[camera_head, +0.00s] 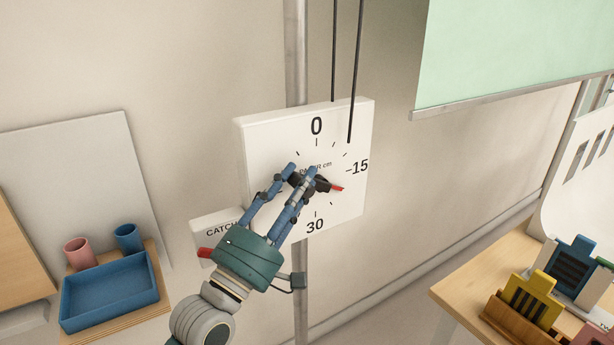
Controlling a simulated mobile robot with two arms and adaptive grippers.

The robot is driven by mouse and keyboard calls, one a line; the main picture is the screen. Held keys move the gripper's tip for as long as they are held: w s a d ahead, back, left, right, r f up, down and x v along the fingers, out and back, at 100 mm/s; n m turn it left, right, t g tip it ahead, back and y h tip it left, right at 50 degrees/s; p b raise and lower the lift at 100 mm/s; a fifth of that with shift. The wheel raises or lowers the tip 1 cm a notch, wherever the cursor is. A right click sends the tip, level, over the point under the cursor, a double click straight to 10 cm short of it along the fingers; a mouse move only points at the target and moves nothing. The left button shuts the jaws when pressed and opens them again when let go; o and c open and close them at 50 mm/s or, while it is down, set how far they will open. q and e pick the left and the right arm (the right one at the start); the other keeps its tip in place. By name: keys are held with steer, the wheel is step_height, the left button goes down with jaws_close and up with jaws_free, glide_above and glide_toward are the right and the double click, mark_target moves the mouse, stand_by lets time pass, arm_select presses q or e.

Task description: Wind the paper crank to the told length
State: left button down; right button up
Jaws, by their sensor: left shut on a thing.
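The paper crank's white dial plate (345,115) is mounted on a grey pole and marked 0 at the top, 15 at the right and 30 at the bottom. A red pointer tip (337,188) sits right of the dial's middle, a little below the 15 mark. My left gripper (301,176) is in front of the dial, shut on the dark crank handle (322,184), which its fingers partly hide. A box labelled CATCH (212,229) with a red lever (205,253) is at the lower left, partly behind my gripper. My right gripper is not in view.
A pale green paper sheet (520,45) with a grey bottom bar hangs at the upper right. Two dark cords (357,60) run down to the dial box. A blue tray (110,292) and cups stand at left. A wooden table (465,283) with coloured holders is at right.

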arm_select(q)
steer(key=shift+s+a+f+b, duration=0.15)
steer(key=shift+f, duration=0.7)
steer(key=shift+s+a+f+b, duration=0.1)
steer(key=shift+a+f+b, duration=0.1)
steer(key=shift+f, duration=0.65)
steer(key=shift+s+a+f+b, duration=0.15)
steer(key=shift+f, duration=0.85)
steer(key=c, duration=1.4)
jaws_free()
steer(key=shift+o, duration=0.5)
steer(key=shift+w, duration=0.15)
steer(key=v, duration=1.2)
